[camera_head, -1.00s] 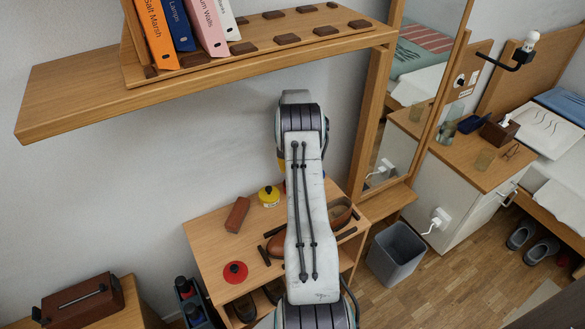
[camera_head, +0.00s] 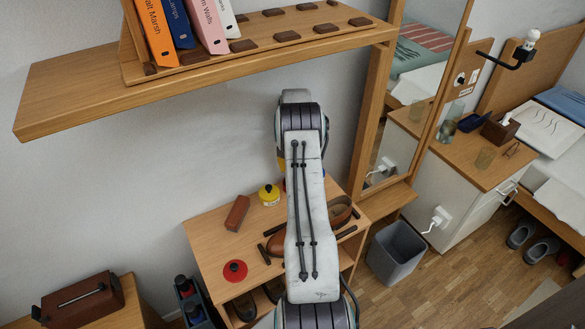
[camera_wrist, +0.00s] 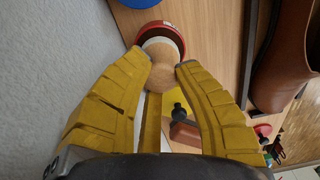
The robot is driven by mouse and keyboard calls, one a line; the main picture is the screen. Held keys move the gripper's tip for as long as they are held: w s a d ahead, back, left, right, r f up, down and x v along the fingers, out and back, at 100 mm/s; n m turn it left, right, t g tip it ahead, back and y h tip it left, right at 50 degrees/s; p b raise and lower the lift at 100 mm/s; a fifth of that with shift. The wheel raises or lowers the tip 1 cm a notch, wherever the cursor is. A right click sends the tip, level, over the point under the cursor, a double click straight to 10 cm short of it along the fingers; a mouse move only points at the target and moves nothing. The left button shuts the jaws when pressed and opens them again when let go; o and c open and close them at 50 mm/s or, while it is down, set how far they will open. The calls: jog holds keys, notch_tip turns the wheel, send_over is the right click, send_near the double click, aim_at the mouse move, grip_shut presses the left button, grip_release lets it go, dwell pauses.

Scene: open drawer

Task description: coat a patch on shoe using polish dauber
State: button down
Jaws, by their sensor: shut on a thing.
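My gripper (camera_wrist: 162,68) has yellow fingers, shut on the wooden handle of the polish dauber (camera_wrist: 163,76) in the wrist view. A pale collar and a round dark, red-edged shape are at the handle's far end; I cannot tell whether that shape is the dauber's head or a tin. The brown shoe (camera_wrist: 285,65) lies to the right of the dauber, apart from it. In the head view my arm hides most of the gripper and the dauber. The shoe (camera_head: 340,211) shows on both sides of my arm, on the small wooden table (camera_head: 212,238).
On the table are a yellow tin (camera_head: 269,195), a brown block (camera_head: 237,213) and a red round tin or lid (camera_head: 235,271). A shelf with books (camera_head: 80,90) overhangs the back. A mirror (camera_head: 421,90) and grey bin (camera_head: 396,253) stand right.

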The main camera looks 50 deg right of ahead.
jog(key=shift+f+b, duration=0.3)
jog(key=shift+f, duration=0.1)
dwell(1.4)
jog(key=shift+r, duration=0.1)
jog(key=shift+r+p, duration=2.15)
jog(key=shift+r, duration=1.35)
